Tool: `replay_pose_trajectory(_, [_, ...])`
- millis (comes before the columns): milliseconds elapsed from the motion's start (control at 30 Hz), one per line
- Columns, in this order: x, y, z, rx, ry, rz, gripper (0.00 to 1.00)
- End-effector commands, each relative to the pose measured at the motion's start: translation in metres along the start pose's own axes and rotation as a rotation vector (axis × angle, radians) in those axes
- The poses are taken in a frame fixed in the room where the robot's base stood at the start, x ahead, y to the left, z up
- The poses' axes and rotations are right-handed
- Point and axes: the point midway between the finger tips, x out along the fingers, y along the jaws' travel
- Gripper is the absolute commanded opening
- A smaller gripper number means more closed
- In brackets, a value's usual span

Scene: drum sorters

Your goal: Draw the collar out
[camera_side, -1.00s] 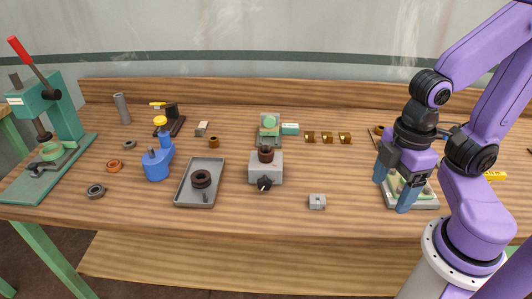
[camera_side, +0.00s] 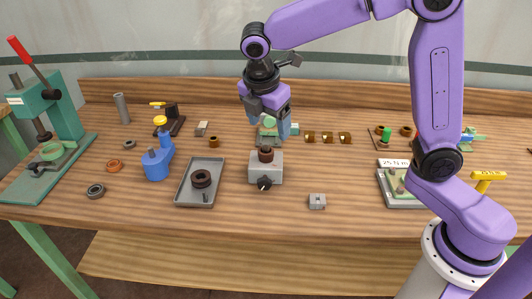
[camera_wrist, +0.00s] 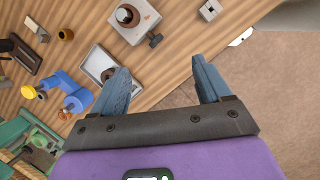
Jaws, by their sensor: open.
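A dark brown collar (camera_side: 266,154) sits upright in the top of a grey block (camera_side: 259,173) with a black knob (camera_side: 264,184) on its front. In the wrist view the collar (camera_wrist: 127,15), the block (camera_wrist: 142,28) and the knob (camera_wrist: 155,40) show at the top, beyond my fingers.
A grey tray (camera_side: 184,199) with a dark ring (camera_side: 201,179) stands left of the block, beside a blue stand (camera_side: 156,167). A small grey block (camera_side: 317,201) lies to the right. Several brass pieces (camera_side: 327,137) stand behind. The front table strip is mostly clear.

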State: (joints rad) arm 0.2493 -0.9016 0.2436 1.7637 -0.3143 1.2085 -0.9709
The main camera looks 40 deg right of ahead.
Motion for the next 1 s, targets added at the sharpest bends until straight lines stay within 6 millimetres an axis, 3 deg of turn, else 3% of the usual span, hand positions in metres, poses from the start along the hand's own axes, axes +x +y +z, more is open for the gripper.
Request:
replay_pose_trajectory(100, [0.004,0.031,0.007,-0.072,-0.047,-0.011,0.77])
replay_pose_trajectory(300, [0.009,0.058,0.018,-0.148,-0.091,-0.028,0.77])
replay_pose_trajectory(533, [0.025,0.063,0.023,-0.166,-0.103,-0.035,0.77])
replay_pose_trajectory(1000, [0.11,0.06,0.032,-0.163,-0.101,-0.037,0.77])
